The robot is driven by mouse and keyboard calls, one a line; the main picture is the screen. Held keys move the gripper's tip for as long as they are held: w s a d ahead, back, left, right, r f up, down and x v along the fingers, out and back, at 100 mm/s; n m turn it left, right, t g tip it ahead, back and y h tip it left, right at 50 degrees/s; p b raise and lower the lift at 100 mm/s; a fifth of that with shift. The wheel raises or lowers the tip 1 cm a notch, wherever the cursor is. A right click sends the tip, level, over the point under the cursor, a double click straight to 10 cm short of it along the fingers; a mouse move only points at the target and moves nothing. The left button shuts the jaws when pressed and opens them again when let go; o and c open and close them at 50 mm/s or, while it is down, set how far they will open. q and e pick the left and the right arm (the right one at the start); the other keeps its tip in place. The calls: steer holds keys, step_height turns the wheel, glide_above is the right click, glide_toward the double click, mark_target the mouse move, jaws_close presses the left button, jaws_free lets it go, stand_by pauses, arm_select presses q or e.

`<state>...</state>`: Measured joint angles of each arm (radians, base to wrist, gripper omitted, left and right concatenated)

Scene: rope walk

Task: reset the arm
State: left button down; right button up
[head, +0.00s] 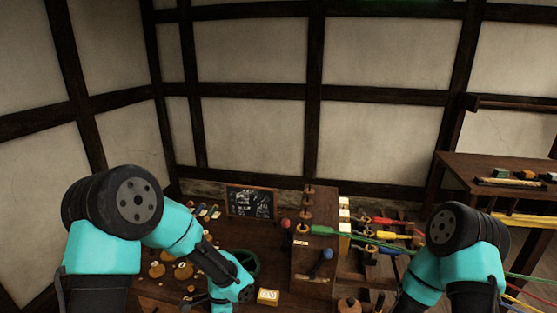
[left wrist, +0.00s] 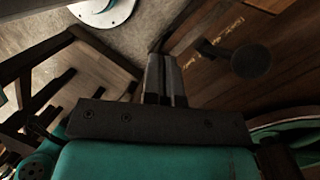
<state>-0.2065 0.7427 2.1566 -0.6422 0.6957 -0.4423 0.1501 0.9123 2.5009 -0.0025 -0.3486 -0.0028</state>
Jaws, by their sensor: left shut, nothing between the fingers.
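My left arm comes in from the left in the head view and bends down over the dark wooden bench (head: 172,293). Its gripper hangs low near the bottom edge and is mostly hidden behind the wrist there. In the left wrist view my left gripper (left wrist: 166,78) shows its two dark fingers side by side, shut with nothing between them. My right arm stands at the lower right of the head view and runs out of the bottom edge. Its gripper is out of the picture.
A wooden block stand (head: 318,240) with knobs stands mid-bench, with coloured rope lines (head: 385,240) running right. A small chalkboard (head: 251,203) stands behind. Round wooden pieces (head: 183,271) and a yellow card block (head: 268,296) lie near my left wrist. A side table (head: 490,168) is at right.

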arm_select(q)
steer(key=s+a+f+n+t+h, duration=0.1)
steer(key=s+a+f+n+h, duration=0.1)
steer(key=s+f+n, duration=0.5)
steer(key=s+a+f+n+t+h, duration=0.2)
steer(key=s+a+f+n+h, duration=0.1)
steer(key=s+f+n, duration=0.4)
steer(key=shift+n, duration=1.2)
steer(key=shift+s, duration=0.1)
